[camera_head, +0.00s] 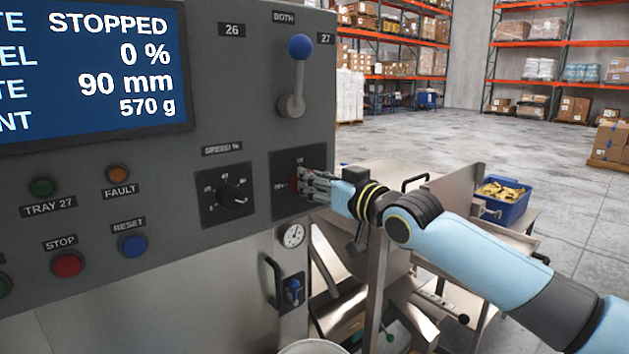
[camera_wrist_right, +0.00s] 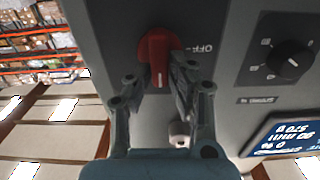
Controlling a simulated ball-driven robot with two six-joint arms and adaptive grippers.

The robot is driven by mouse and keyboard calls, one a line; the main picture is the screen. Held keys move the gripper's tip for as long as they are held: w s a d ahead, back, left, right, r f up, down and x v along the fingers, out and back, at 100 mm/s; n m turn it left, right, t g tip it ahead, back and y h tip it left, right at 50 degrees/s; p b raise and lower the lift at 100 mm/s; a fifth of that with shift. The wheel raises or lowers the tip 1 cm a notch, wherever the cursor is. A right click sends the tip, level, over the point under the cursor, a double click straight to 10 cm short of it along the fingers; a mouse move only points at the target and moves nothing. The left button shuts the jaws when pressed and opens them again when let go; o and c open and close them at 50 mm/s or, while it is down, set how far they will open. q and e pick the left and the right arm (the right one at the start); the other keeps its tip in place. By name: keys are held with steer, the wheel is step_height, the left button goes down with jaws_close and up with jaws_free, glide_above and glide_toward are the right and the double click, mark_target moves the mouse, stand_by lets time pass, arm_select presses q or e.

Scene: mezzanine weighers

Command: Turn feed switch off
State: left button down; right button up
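The feed switch is a red rotary knob (camera_wrist_right: 158,46) on the grey panel. In the head view it is mostly hidden behind my right gripper (camera_head: 309,182). In the right wrist view its white pointer line faces down the picture, away from the OFF label at its side. My right gripper (camera_wrist_right: 156,82) has its fingers apart, one on each side of the knob. The right-hand finger in that view is close against it; contact on either side is unclear. My left gripper is not in view.
A display (camera_head: 92,75) reads STOPPED, 0 %. A black speed dial (camera_head: 232,195) is left of the switch and a blue-tipped lever (camera_head: 298,75) above it. Several buttons sit lower left.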

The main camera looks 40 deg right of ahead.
jaws_close()
steer(key=shift+a+f+n+b, duration=0.25)
steer(key=shift+n+b, duration=1.6)
steer(key=shift+n, duration=1.15)
steer(key=shift+a+f+n+b, duration=0.25)
steer(key=shift+n+b, duration=1.6)
steer(key=shift+n, duration=1.15)
steer(key=shift+a+f+n+b, duration=0.25)
steer(key=shift+n+b, duration=1.6)
steer(key=shift+n, duration=1.15)
steer(key=shift+f, duration=0.1)
steer(key=o, duration=0.5)
jaws_free()
steer(key=shift+s, duration=0.1)
